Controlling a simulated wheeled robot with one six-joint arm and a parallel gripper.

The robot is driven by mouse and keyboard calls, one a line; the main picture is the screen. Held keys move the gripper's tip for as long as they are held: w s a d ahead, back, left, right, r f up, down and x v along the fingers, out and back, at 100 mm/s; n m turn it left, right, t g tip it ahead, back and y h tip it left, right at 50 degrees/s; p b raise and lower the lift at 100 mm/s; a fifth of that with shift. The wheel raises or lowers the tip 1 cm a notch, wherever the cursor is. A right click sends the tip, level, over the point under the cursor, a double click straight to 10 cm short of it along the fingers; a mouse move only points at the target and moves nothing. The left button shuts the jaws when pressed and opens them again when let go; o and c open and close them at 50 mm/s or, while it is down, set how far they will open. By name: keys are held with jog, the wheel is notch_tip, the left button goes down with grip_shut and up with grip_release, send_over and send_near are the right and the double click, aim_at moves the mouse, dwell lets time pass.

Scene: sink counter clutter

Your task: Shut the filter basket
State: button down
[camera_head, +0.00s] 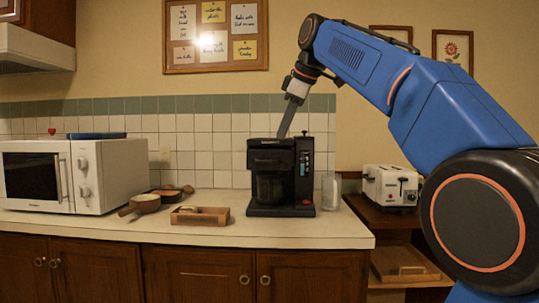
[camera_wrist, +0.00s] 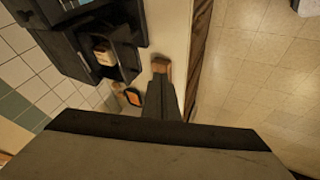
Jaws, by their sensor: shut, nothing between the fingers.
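The black coffee maker (camera_head: 306,180) stands on the counter, with its glass carafe (camera_head: 270,187) under the front. It also shows at the upper left of the wrist view (camera_wrist: 75,45). There, a dark holder with a pale insert, seemingly the filter basket (camera_wrist: 128,60), appears to stick out from its body. How far it stands open is hard to tell. My gripper (camera_head: 282,136) points down at the top of the coffee maker in the head view; contact cannot be told. In the wrist view my gripper (camera_wrist: 160,82) is shut and empty, beside the coffee maker.
A clear glass (camera_head: 330,191) is close on the right. A toaster (camera_head: 390,185) sits on a lower shelf. The counter's front strip is clear.

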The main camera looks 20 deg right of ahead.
aim_at(270, 158)
jog(key=w+a+f, duration=0.1)
jog(key=w+f, duration=0.6)
jog(key=w, duration=0.2)
jog(key=shift+w+f+n, duration=0.25)
jog(key=shift+f+n, duration=0.05)
jog(key=shift+f, duration=0.05)
dwell(0.5)
